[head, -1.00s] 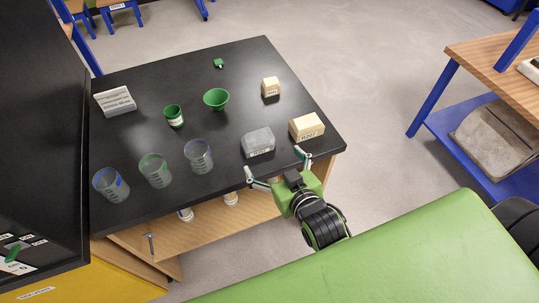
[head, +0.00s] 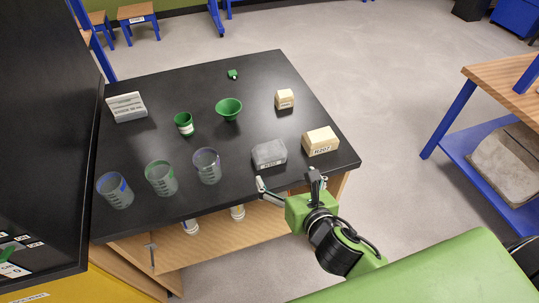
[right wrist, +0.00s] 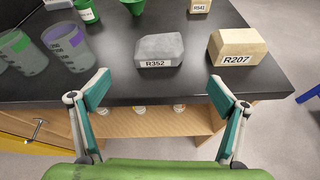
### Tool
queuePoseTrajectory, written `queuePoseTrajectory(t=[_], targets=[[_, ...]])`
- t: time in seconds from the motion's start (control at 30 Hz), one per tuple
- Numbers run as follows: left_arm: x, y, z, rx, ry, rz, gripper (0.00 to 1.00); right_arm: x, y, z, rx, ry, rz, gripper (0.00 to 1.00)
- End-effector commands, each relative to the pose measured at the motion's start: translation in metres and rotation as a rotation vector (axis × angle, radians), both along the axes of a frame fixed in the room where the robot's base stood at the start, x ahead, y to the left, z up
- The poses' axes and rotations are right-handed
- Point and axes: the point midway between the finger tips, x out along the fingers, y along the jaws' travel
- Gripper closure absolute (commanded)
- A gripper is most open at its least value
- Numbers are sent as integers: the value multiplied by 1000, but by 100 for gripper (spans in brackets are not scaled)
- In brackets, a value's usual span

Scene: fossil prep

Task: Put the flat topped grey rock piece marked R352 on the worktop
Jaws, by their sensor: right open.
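The grey rock piece marked R352 (head: 269,154) rests on the black worktop (head: 222,187), near its front edge. In the right wrist view the same grey rock (right wrist: 160,47) shows its flat top and its R352 label facing me. My right gripper (head: 289,183) is open and empty in front of the rock, just off the table's front edge, and apart from it. In the right wrist view its two fingers (right wrist: 158,100) are spread wide with the rock beyond them. My left gripper is not seen.
A tan block marked R207 (head: 320,142) sits just right of the rock. Several clear beakers, one here (head: 207,166), stand to the left. Further back are a green bowl (head: 229,109), a green cup (head: 184,124), a small tan block (head: 285,99) and a pale slab (head: 127,107).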

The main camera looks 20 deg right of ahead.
Motion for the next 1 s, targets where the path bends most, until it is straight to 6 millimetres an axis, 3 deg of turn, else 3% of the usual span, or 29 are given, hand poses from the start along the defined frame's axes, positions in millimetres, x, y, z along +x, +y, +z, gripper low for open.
queuePoseTrajectory(t=[0.17, 0.5, 0.83, 1.0], targets=[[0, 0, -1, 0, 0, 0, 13, 4, -2, -2, -119, -8, 43, 10], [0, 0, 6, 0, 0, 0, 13, 61, -1, -24, -119, -8, 42, 10], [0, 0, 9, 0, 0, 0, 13, 86, 2, -32, -115, -7, 42, 10], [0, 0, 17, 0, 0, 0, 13, 109, 5, -34, -115, -7, 41, 10]])
